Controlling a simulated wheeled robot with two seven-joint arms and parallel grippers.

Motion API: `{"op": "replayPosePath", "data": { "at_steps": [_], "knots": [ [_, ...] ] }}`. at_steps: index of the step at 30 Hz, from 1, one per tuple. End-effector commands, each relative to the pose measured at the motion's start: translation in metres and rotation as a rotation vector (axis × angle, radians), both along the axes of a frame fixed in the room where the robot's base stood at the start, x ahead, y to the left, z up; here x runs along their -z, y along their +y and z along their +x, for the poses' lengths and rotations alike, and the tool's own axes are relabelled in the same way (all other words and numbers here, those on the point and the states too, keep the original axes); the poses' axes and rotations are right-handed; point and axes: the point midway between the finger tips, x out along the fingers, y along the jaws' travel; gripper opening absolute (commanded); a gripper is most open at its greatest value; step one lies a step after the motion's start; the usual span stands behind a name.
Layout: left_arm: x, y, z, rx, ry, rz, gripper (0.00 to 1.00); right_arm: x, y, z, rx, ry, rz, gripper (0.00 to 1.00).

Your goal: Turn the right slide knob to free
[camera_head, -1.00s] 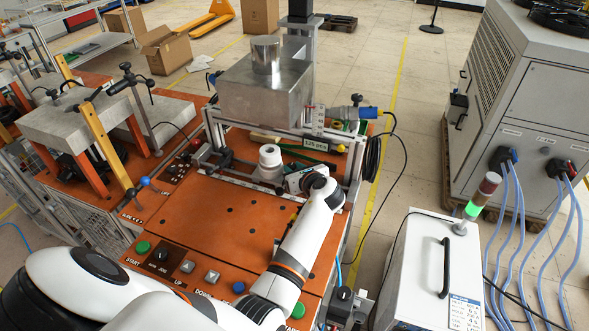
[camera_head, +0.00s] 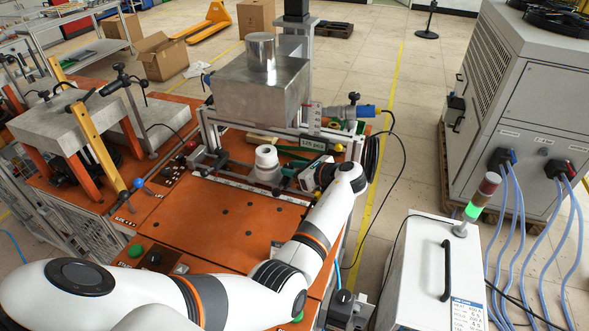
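My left arm comes in from the lower left and reaches over the orange table (camera_head: 225,215) to the right side of the slide fixture. My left gripper (camera_head: 308,177) is at its end, pointing left beside the white cylindrical part (camera_head: 266,160). Its fingers are small and partly hidden by the wrist, so I cannot tell whether they are open or touching anything. The right slide knob cannot be made out; the gripper and wrist cover that area. A dark knob-like part (camera_head: 221,158) shows on the left side of the fixture. My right gripper is not in view.
A metal block (camera_head: 262,95) stands on a frame behind the fixture. Green and black control buttons (camera_head: 136,250) line the table's front, partly covered by my arm. A white box with a black handle (camera_head: 430,270) stands at the right. Cables (camera_head: 395,170) hang beside the table.

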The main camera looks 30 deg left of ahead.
Motion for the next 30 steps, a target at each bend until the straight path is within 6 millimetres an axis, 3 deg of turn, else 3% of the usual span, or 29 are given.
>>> {"op": "replayPosePath", "data": {
  "at_steps": [3,14,23,30],
  "knots": [
    [0.0,0.0,0.0,0.0,0.001,0.0,0.48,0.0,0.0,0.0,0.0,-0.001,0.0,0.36],
    [-0.006,-0.007,0.0,0.003,0.0,0.0,0.48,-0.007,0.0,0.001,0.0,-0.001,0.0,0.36],
    [-0.031,-0.06,-0.008,0.004,0.003,-0.001,0.48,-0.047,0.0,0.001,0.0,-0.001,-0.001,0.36],
    [-0.043,-0.098,-0.014,0.002,0.003,-0.001,0.48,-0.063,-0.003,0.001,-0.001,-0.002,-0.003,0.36]
  ]
}}
